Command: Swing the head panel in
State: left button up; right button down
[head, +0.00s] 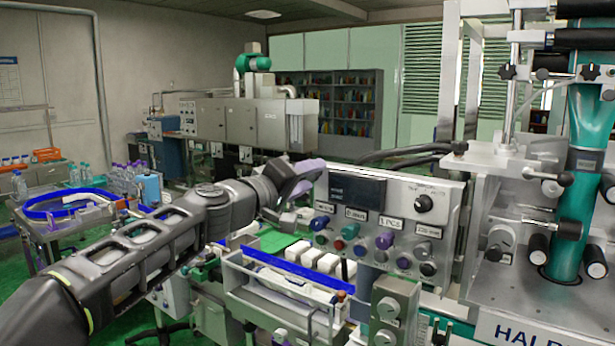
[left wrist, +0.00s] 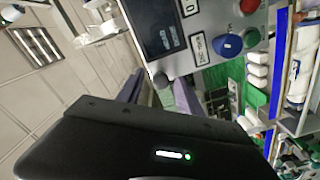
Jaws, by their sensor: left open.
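The head panel (head: 385,222) is a grey control box with a dark display, a black knob and several coloured buttons, facing me right of centre in the head view. It also shows at the top of the left wrist view (left wrist: 207,60), turned on its side. My left gripper (head: 308,178) is at the panel's left edge. In the left wrist view its two purple fingers (left wrist: 158,94) stand apart, with a panel corner near the gap. I cannot tell whether they touch the panel. The gripper's dark body hides part of the scene. My right gripper is not in view.
A tray with a blue rail (head: 298,272) and white blocks (head: 328,263) lies below the panel. The applicator's teal column (head: 585,130) and metal frame stand at the right. A side table (head: 60,222) with bottles and a blue band is at the left.

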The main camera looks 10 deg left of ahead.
pick_arm(q)
jog(key=shift+c, duration=0.4)
grip_shut()
dwell(0.9)
